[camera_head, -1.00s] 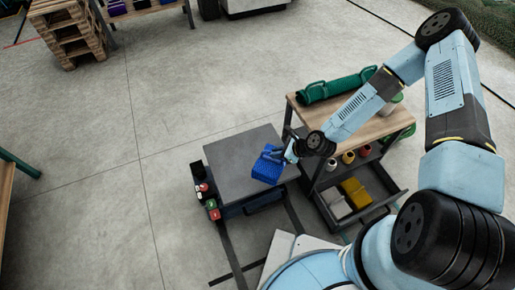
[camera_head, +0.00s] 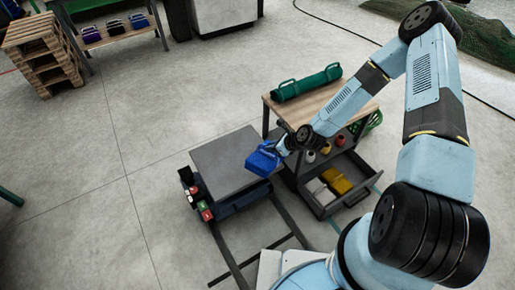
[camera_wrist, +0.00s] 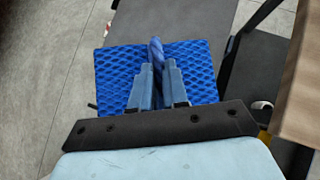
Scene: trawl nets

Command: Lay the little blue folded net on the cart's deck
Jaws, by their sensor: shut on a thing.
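The little blue folded net (camera_head: 262,160) hangs in my gripper (camera_head: 281,149) at the right front part of the cart's deck. In the wrist view the net (camera_wrist: 110,72) shows a mesh pattern, and my gripper (camera_wrist: 158,72) is shut on a raised blue strap in its middle. The cart's grey deck (camera_head: 222,158) is flat and bare, and it also shows beyond the net in the wrist view (camera_wrist: 175,20). I cannot tell whether the net touches the deck or is above it.
A workbench (camera_head: 318,100) with a green rolled net (camera_head: 306,83) stands right of the cart, its drawer (camera_head: 340,185) open with yellow and white items. A pallet stack (camera_head: 42,45) stands far left.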

